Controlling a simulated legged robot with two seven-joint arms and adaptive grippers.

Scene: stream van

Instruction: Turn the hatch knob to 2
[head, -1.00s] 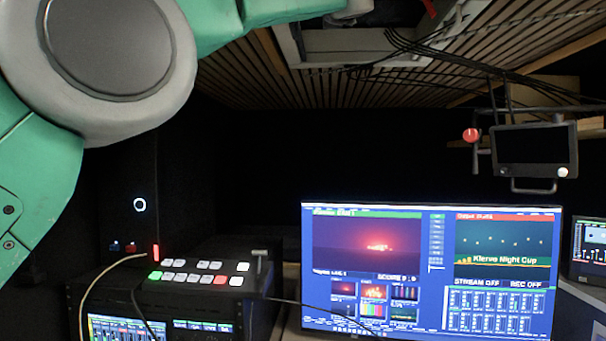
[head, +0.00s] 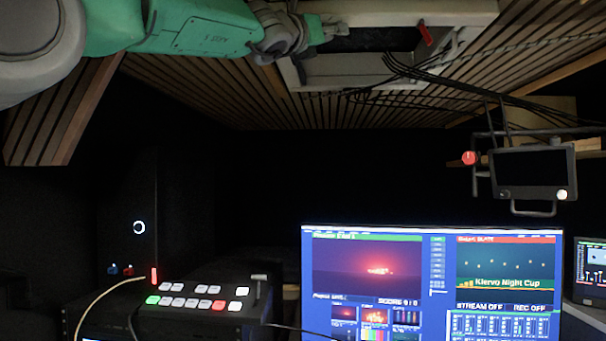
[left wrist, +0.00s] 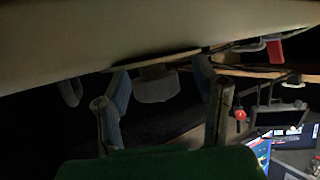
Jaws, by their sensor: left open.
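The roof hatch (head: 470,18) is a pale frame around a dark opening at the top of the head view. A red lever (head: 424,35) hangs at its right side. My left gripper (head: 335,30) is raised at the left part of the hatch frame, its fingers pointing right. In the left wrist view its two fingers stand apart (left wrist: 160,78). A dark grey rounded piece, apparently the hatch knob (left wrist: 157,88), shows between them, under a pale surface. I cannot tell whether the fingers touch it. No numbers or pointer mark are readable. My right gripper is not in view.
Black cables (head: 440,72) hang from the hatch across the slatted ceiling (head: 330,112). A small monitor (head: 533,173) with a red ball (head: 469,158) hangs at the right. Below are a large screen (head: 370,265) and a switcher panel (head: 200,292).

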